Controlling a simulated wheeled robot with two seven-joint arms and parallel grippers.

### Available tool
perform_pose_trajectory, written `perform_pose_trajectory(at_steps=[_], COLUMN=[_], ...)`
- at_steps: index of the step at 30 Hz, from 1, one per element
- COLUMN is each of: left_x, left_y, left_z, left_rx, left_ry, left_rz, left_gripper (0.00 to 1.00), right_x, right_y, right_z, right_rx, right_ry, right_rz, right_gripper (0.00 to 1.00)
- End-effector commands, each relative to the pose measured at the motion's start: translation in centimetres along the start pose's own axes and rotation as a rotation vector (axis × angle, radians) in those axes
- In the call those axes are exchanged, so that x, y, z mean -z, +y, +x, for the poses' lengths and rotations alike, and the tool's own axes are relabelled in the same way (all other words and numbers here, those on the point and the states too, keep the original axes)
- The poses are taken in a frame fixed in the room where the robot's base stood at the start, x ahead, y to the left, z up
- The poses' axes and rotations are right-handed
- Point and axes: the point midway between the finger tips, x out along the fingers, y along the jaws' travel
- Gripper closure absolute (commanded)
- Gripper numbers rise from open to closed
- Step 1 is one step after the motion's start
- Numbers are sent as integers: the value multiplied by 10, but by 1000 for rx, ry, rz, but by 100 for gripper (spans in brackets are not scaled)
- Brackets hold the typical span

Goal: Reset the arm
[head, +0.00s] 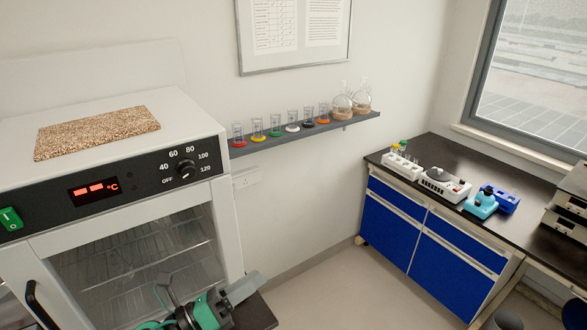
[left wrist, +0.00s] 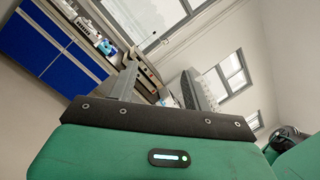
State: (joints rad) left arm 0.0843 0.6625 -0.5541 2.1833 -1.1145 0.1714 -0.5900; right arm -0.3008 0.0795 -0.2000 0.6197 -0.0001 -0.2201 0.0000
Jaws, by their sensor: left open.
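My left gripper (head: 208,285) is low in the head view, in front of the oven's glass door. It has a green body and grey fingers, and it is open with nothing between the fingers. In the left wrist view its two fingers (left wrist: 158,82) stand apart and point toward the room's far side. My right gripper is in neither view.
A white oven (head: 225,225) with a red display fills the left. A wall shelf (head: 300,133) holds several small glasses and two flasks. A dark bench (head: 470,160) with blue drawers stands at the right, carrying lab devices. Open floor (head: 330,275) lies between.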

Motion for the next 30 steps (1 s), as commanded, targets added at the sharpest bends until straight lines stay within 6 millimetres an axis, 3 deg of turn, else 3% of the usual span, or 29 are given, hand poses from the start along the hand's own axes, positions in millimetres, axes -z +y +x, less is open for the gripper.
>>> perform_pose_trajectory(at_steps=[6,11,14,19,24,30], left_x=[-42,-38,-18,42,100,153], left_y=[29,68,90,108,101,77], left_z=[-32,-81,-118,-182,-227,-262], left_rx=[-184,-363,-492,-744,-971,-1199], left_ry=[-458,-768,-951,-1237,-1435,-1587], left_rz=[-532,-921,-1159,-1530,-1786,-1980], left_gripper=[50,50,50,50,50,50], right_x=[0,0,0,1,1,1], right_y=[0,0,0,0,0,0], right_z=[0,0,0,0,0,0], right_rx=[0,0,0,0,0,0], right_ry=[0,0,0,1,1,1], right_rz=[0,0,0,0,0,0], right_gripper=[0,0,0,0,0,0])
